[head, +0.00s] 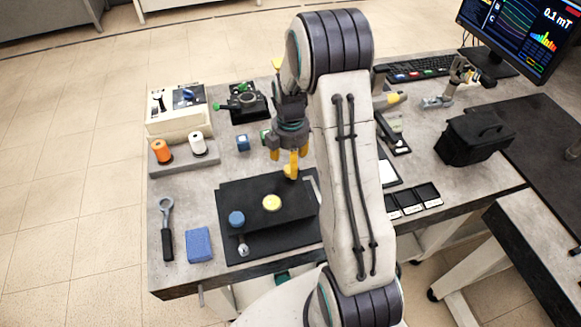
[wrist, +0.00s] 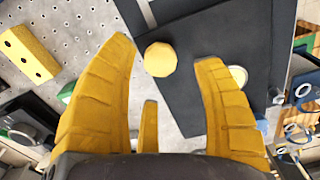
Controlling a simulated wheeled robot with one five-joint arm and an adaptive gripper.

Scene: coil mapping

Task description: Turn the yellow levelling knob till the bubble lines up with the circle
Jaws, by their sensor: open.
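The yellow levelling knob (wrist: 160,59) is a faceted yellow disc at the edge of a black plate. In the wrist view it lies between the tips of my gripper (wrist: 166,52), which is open, with a gap to the right finger. In the head view the knob (head: 290,173) shows just under my yellow fingers (head: 288,162). Whether the fingers touch it, I cannot tell. A pale yellow round level (head: 271,203) sits on the black plate (head: 295,212); it shows partly behind the right finger in the wrist view (wrist: 238,75). Its bubble and circle are too small to make out.
A blue knob (head: 236,218) and a small silver knob (head: 243,249) are on the plate's left side. A blue block (head: 199,244) and a black-handled tool (head: 167,230) lie left. Orange (head: 162,151) and white spools stand behind. My arm hides the area to the right.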

